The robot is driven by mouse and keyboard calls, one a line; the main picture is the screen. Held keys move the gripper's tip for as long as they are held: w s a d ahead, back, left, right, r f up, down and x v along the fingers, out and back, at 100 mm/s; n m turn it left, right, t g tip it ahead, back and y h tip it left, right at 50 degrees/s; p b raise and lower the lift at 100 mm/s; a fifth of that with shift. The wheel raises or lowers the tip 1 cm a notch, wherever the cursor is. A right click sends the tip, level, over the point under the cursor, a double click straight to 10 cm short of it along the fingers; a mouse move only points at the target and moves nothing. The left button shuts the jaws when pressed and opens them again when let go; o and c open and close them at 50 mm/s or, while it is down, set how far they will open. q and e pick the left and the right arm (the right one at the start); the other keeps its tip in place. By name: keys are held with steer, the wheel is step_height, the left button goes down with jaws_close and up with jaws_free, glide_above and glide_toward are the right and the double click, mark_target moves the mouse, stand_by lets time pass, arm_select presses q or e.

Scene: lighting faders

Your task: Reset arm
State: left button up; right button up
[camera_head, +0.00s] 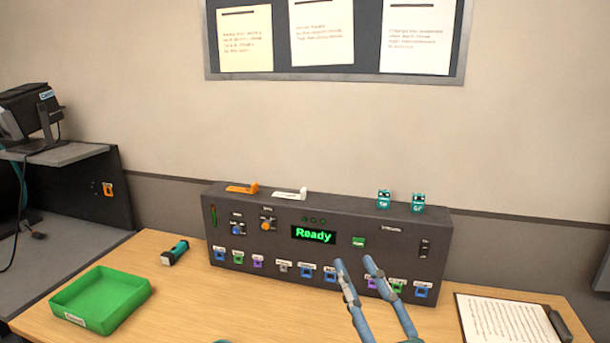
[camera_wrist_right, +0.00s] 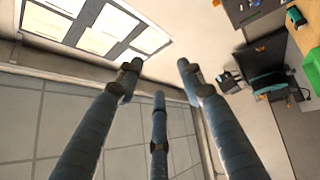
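My right gripper (camera_head: 357,264) is in front of the right half of a dark control console (camera_head: 330,275) in the head view. Its blue-grey fingers are spread apart with nothing between them. In the right wrist view the fingers (camera_wrist_right: 155,85) also stand apart and empty, with wall and floor behind them. The console's display (camera_head: 313,235) reads "Ready" in green. A row of small coloured faders or switches runs along its lower front, and the fingers hide part of that row. My left gripper is not clearly in view; only a small teal bit shows at the bottom edge.
A green tray (camera_head: 72,312) and a flashlight (camera_head: 175,253) are on the table at left. A clipboard (camera_head: 505,320) lies at right. Orange (camera_head: 242,188) and white (camera_head: 289,194) pieces and two teal figures (camera_head: 418,203) sit on the console top. Table between tray and gripper is clear.

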steer(key=s+d+f+m+g+h, duration=0.2)
steer(key=d+f+m+g, duration=0.15)
steer(key=f, duration=0.45)
steer(key=s+d+f+m+g+h, duration=0.1)
steer(key=d+f+m+g+h, duration=0.15)
steer(key=d+f+m, duration=0.35)
steer(key=s+d+f+m+g+h, duration=0.1)
steer(key=s+f+m+g+h, duration=0.15)
steer(key=f, duration=0.65)
steer(key=s+d+f+m+g, duration=0.1)
steer(key=s+f+m+g, duration=0.25)
steer(key=s+f, duration=0.55)
steer(key=s+d+f+m+g, duration=0.1)
steer(key=s+f+m+g, duration=0.1)
steer(key=s+f+g, duration=0.65)
steer(key=s+f+t, duration=0.1)
steer(key=s+f, duration=0.1)
steer(key=f, duration=0.9)
steer(key=s+f+t, duration=0.1)
steer(key=s+f, duration=0.1)
steer(key=f, duration=0.9)
steer(key=s+d+f+g, duration=0.1)
steer(key=s+d+f, duration=0.1)
steer(key=s+f, duration=1.5)
steer(key=shift+s+d+f, duration=0.2)
steer(key=shift+d+f, duration=0.2)
steer(key=shift+f, duration=0.15)
